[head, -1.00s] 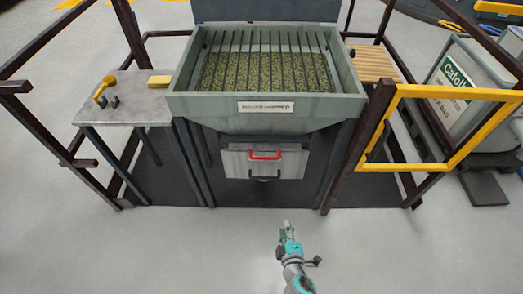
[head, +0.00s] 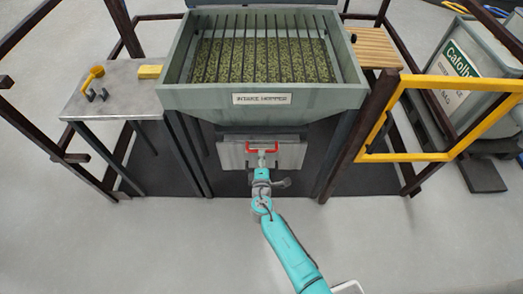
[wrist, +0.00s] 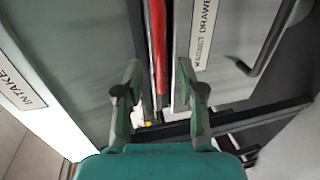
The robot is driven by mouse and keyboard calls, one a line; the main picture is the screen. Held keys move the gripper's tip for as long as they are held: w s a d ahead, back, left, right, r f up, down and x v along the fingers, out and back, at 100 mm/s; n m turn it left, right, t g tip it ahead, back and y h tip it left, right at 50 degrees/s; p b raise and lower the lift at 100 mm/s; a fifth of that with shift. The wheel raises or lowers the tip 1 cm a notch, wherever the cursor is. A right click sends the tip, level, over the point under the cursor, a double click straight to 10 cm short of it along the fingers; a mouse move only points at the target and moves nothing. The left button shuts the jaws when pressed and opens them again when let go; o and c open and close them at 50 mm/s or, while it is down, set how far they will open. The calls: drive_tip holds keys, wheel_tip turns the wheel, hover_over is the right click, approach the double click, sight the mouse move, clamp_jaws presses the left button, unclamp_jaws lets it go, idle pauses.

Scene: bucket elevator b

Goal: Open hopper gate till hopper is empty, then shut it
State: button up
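The grey intake hopper (head: 190,98) holds green-brown granular material (head: 265,60) under a bar grate. The red handle (wrist: 158,45) runs between the fingers' directions, seemingly just ahead of or between the tips; contact cannot be told.
A plate labelled as a magnet drawer (wrist: 203,35) with a dark handle (wrist: 265,45) is close by in the wrist view. A side table (head: 120,88) is on the left, a yellow barrier frame (head: 435,157) on the right. Dark posts flank the hopper. The floor in front is clear.

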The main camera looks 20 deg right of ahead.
drive_tip(key=shift+x, duration=2.4)
clamp_jaws()
